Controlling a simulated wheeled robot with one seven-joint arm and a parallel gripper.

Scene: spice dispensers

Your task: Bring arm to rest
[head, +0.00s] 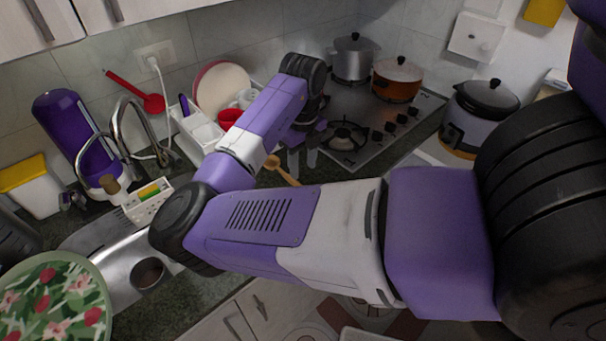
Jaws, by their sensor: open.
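My purple and white arm stretches across the head view from the right, bends at a black joint above the sink edge, and reaches back over the dark counter. My gripper (302,158) points down beside the left edge of the stove. Its fingers are apart and I see nothing between them. A wooden spoon (281,170) lies on the counter just left of the fingertips. The gripper's upper part is partly hidden behind my forearm.
A stove (350,110) with a grey pot (352,57) and an orange pot (397,80) stands behind the gripper. A rice cooker (480,112) is at right. A dish rack (203,132), tap (150,125) and sink (118,285) lie left. A flowered plate (50,300) is front left.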

